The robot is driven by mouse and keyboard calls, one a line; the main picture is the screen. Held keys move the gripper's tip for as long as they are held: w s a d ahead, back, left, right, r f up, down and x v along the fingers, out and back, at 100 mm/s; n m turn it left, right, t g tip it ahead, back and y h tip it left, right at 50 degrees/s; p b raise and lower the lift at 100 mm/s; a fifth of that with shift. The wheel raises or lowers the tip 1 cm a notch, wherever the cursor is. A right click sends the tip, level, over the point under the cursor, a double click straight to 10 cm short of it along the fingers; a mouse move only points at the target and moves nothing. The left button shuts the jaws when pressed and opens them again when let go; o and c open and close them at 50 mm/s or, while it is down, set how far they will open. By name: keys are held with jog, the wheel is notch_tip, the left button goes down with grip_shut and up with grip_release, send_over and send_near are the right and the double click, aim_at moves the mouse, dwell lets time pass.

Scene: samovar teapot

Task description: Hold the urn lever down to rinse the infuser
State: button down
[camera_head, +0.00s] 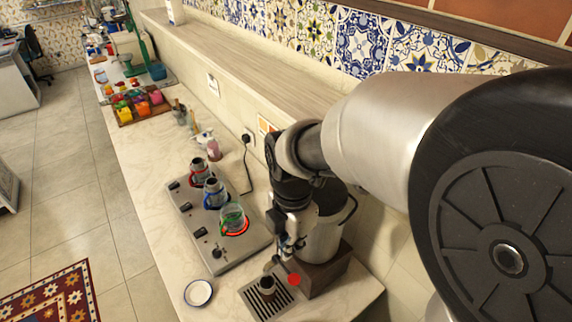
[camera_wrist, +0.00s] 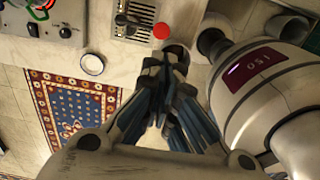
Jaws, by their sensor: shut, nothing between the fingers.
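The steel urn (camera_head: 325,232) stands on a brown base at the counter's right end, partly behind my arm. A small dark cup (camera_head: 267,285), perhaps the infuser, sits on the drip grid (camera_head: 252,299), left of a red button (camera_head: 294,280).
A white dish (camera_head: 198,292) lies left of the grid, near the counter edge. Left of the urn is a hob panel (camera_head: 212,252) with a glass pot (camera_head: 233,218) on a glowing red ring and two metal pots. A patterned rug (camera_wrist: 75,108) lies on the floor.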

aim_at(293, 284)
jog(key=shift+f, duration=0.1)
notch_tip(293, 284, down, 14)
jog(key=shift+r+b, duration=0.1)
jog(key=shift+b, duration=1.1)
jog(key=f+b, duration=0.3)
jog(key=shift+s+d+f, duration=0.3)
jog(key=shift+r, duration=0.1)
dwell(1.4)
